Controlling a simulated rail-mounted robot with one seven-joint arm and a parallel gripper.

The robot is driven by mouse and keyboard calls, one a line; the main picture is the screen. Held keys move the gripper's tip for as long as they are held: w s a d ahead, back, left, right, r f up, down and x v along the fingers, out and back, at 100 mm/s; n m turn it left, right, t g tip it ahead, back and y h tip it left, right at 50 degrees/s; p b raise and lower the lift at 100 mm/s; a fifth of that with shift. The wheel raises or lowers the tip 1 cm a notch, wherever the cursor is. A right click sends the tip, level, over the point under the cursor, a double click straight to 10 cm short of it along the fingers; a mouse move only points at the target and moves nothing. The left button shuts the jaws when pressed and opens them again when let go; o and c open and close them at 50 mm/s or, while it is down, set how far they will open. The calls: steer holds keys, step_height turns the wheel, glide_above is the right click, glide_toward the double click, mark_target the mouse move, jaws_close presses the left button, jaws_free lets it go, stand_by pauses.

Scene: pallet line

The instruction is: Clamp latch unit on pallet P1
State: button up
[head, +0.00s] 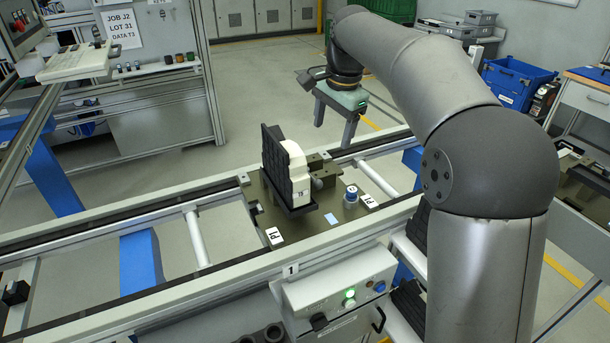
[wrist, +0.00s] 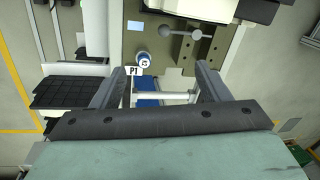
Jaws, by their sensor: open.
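Pallet P1 (head: 268,226) sits on the conveyor, with white P1 labels at its near corners. The latch unit (head: 301,178), a cream block against a black ribbed plate, stands upright on it; its edge shows at the top of the wrist view (wrist: 205,8). To its right is the clamp, a brown block with a grey ball-ended lever (head: 317,183); the lever also shows in the wrist view (wrist: 182,33). A blue-and-white knob (head: 350,195) stands near the pallet's right corner. My gripper (head: 335,136) is open and empty, apart from clamp and unit; its spread fingers show in the wrist view (wrist: 157,80).
A control box (head: 345,290) with a lit green button stands below the conveyor's near rail. Black trays (wrist: 75,87) are stacked beside the conveyor. A workbench with a JOB J2 sign (head: 122,29) stands behind left. The conveyor left of the pallet is clear.

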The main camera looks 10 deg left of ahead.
mark_target(315, 180)
steer(key=shift+m, duration=0.3)
steer(key=w+a+f, duration=0.1)
steer(key=f, duration=0.4)
steer(key=w+a+f, duration=0.1)
steer(key=f, duration=0.5)
steer(key=w+a+f+p, duration=0.1)
steer(key=f, duration=0.4)
steer(key=shift+w+a+f, duration=0.3)
steer(key=shift+a+f, duration=0.05)
steer(key=shift+s+r, duration=0.1)
jaws_close()
